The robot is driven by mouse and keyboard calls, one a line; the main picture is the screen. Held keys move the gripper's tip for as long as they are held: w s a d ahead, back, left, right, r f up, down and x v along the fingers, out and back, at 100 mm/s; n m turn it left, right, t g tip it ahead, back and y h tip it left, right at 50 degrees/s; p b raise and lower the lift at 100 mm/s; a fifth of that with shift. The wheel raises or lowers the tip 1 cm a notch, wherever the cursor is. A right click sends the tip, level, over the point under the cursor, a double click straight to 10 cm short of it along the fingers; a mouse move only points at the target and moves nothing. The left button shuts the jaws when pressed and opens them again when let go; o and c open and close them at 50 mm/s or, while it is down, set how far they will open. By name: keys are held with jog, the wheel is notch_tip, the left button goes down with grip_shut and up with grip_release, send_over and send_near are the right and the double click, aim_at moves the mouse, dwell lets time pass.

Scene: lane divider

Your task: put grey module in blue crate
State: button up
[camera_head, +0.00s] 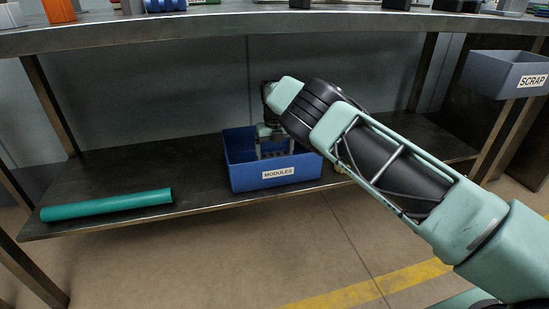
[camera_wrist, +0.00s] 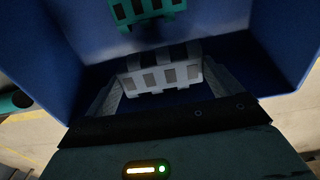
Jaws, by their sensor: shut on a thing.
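The blue crate (camera_head: 240,181), labelled MODULES, stands on the lower shelf; its blue walls (camera_wrist: 272,50) surround the wrist view. My gripper (camera_head: 273,152) points down inside the crate. In the wrist view my gripper (camera_wrist: 162,90) is shut on the grey module (camera_wrist: 162,78), a pale block with several dark slots, held between the two fingers. The crate's front wall hides the lower part of the gripper in the head view. I cannot tell whether the module touches the crate floor.
A teal slotted module (camera_wrist: 135,10) is in the crate beyond the grey one. A green tube (camera_head: 108,205) lies on the lower shelf (camera_head: 205,193) at left. The tabletop (camera_head: 230,36) overhangs the shelf. A grey SCRAP bin (camera_head: 492,74) is at right.

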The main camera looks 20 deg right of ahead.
aim_at(275, 154)
jog(key=shift+f, duration=0.2)
jog(key=shift+f, duration=0.5)
jog(key=o, duration=0.9)
notch_tip(275, 154, up, 9)
jog(key=p, duration=0.4)
jog(key=shift+f, duration=0.15)
